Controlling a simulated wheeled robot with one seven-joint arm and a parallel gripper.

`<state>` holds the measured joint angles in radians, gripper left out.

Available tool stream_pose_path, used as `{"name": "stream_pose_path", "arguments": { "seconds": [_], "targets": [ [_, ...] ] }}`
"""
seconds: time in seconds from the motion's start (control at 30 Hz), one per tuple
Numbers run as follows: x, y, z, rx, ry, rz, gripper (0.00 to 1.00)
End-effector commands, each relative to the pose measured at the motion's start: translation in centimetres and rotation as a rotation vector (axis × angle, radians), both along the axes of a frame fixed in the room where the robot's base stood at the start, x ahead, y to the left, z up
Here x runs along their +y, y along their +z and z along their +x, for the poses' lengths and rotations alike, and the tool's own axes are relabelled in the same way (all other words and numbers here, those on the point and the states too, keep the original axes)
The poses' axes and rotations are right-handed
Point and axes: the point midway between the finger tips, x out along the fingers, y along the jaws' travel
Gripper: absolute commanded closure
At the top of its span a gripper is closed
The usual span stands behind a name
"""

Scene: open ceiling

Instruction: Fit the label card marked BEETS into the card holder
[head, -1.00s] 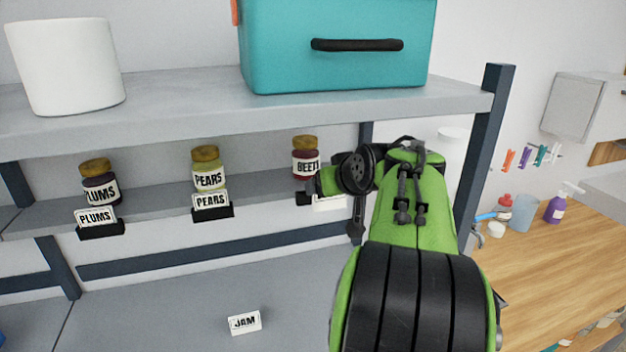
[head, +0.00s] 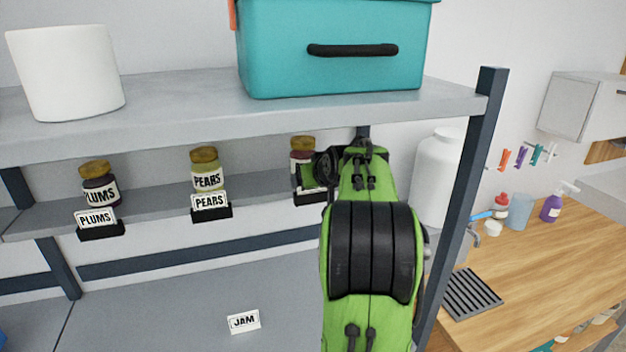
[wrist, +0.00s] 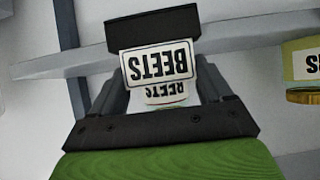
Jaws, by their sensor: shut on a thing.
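The white BEETS card (wrist: 158,63) shows upside down in the wrist view, held between the fingers of my gripper (wrist: 160,72), which is shut on it. The black card holder (wrist: 152,30) is right at the card's lower edge, which is uppermost in this view. I cannot tell whether the card sits in the slot. In the head view the holder (head: 309,198) stands on the shelf edge, partly behind my arm. The beets jar (head: 303,152) stands behind it; its label (wrist: 165,92) shows beyond the card in the wrist view. My arm hides the fingertips and card in the head view.
The PLUMS card (head: 95,217) and PEARS card (head: 211,202) stand in holders before their jars. A JAM card (head: 243,321) lies on the lower surface. A teal box (head: 330,75) sits on the shelf above. A dark post (head: 465,210) stands right of my arm.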

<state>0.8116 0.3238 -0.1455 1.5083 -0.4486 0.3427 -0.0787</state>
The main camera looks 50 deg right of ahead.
Motion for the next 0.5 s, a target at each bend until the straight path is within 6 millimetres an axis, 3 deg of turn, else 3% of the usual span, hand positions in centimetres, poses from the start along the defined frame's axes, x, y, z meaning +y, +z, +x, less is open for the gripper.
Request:
{"name": "stream_pose_path", "arguments": {
  "seconds": [0.07,0.1,0.2,0.5],
  "targets": [
    [0.0,-0.45,0.0,0.0,0.0,0.0,0.72],
    [0.01,-0.34,-0.01,0.001,0.0,0.0,0.15],
    [0.01,-0.29,-0.01,0.001,0.0,0.0,0.0],
    [0.03,0.45,-0.11,0.0,0.0,0.0,0.0]
  ]
}}
